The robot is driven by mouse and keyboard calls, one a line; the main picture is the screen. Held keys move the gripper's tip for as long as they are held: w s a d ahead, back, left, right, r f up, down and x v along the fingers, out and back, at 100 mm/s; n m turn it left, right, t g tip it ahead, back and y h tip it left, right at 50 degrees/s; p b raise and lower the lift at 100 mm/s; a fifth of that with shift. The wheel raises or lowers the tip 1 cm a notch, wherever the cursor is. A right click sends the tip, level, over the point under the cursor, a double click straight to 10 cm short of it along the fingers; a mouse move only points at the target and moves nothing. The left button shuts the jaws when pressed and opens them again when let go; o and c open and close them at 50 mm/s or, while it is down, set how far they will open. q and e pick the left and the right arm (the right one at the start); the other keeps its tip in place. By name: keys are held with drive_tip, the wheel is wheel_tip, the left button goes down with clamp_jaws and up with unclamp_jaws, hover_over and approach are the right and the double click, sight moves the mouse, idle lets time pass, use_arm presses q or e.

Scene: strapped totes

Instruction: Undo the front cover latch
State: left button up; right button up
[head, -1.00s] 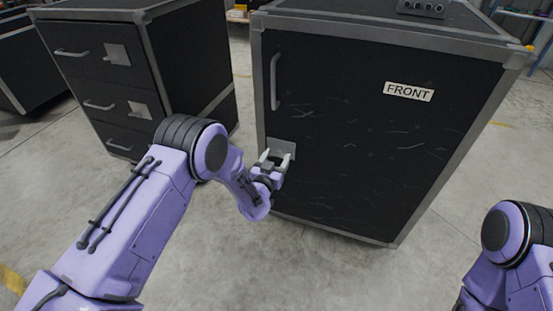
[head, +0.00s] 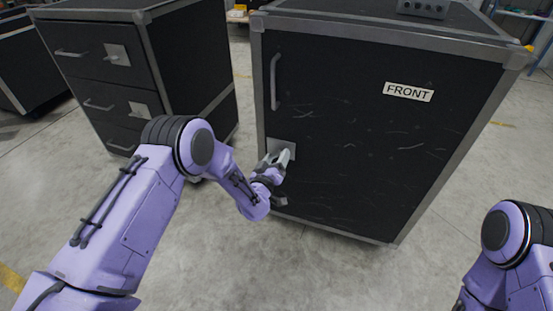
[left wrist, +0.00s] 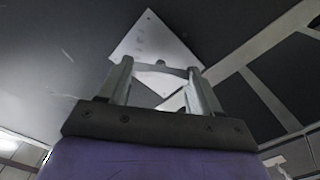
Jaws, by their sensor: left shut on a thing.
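The large black case (head: 345,170) has a label reading FRONT on its front cover. The latch plate (head: 274,146) is a light metal square low on the cover's left side. My left gripper (head: 279,158) is at this plate, turned at a slant, and partly covers it. In the left wrist view the latch plate (left wrist: 150,38) looks tilted against the fingers. A grey latch bar (left wrist: 160,68) spans between the two fingers, and the left gripper (left wrist: 160,75) is shut on it. The right gripper is out of view; only part of my right arm shows.
A vertical grey handle (head: 274,82) is on the cover above the latch. A black drawer cabinet (head: 190,70) with grey handles stands to the left. Clear concrete floor (head: 330,270) lies in front of the case.

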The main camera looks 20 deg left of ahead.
use_arm(q)
drive_tip(key=n+b, duration=0.1)
drive_tip(key=n, duration=1)
drive_tip(key=shift+f+b, duration=0.1)
drive_tip(key=shift+b, duration=0.3)
drive_tip(key=shift+n, duration=0.3)
drive_tip(key=o, duration=1.1)
drive_tip(key=shift+c, duration=0.2)
drive_tip(key=s+p, duration=0.1)
drive_tip(key=s, duration=0.9)
drive_tip(key=shift+s+a, duration=0.25)
drive_tip(key=shift+s, duration=0.05)
